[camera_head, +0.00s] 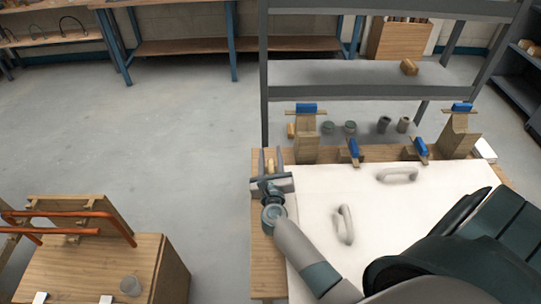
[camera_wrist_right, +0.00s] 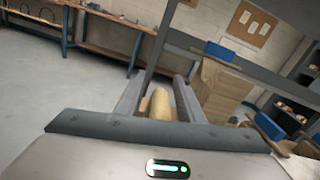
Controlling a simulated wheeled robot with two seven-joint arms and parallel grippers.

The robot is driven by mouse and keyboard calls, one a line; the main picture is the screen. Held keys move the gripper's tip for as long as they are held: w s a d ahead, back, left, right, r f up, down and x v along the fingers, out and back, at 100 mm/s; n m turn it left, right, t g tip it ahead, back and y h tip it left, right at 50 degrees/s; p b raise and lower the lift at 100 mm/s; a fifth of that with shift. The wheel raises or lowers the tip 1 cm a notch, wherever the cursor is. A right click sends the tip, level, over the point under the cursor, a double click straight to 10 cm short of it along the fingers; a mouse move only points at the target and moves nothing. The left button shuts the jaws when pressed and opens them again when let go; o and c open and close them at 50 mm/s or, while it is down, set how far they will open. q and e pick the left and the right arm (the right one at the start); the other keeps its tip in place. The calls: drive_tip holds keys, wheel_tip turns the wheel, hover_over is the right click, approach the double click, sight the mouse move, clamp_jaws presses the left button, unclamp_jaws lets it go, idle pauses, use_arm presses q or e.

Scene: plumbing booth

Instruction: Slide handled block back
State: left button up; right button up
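A light wooden rounded piece (camera_head: 270,166), perhaps the handle of the handled block, shows at the back left corner of the workbench. My right gripper (camera_head: 271,159) reaches there from the lower right, with its two fingers apart on either side of the piece. In the right wrist view the rounded wooden piece (camera_wrist_right: 158,105) stands between the spread fingers (camera_wrist_right: 158,98), with narrow gaps beside it. The wooden piece's lower part is hidden behind the gripper body. I cannot see whether a block is beneath it. My left gripper is not in view.
A grey shelf rack (camera_head: 340,74) stands behind.

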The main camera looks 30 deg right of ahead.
clamp_jaws()
drive_tip(key=w+a, duration=0.1)
drive_tip(key=a, duration=0.1)
drive_tip(key=w+a+b, duration=0.1)
drive_tip(key=shift+w+a, duration=0.1)
drive_tip(key=shift+a, duration=0.25)
drive_tip(key=shift+c, duration=0.3)
unclamp_jaws()
drive_tip(key=shift+o, duration=0.7)
drive_tip(key=shift+w+a, duration=0.1)
drive_tip(key=shift+a, duration=0.05)
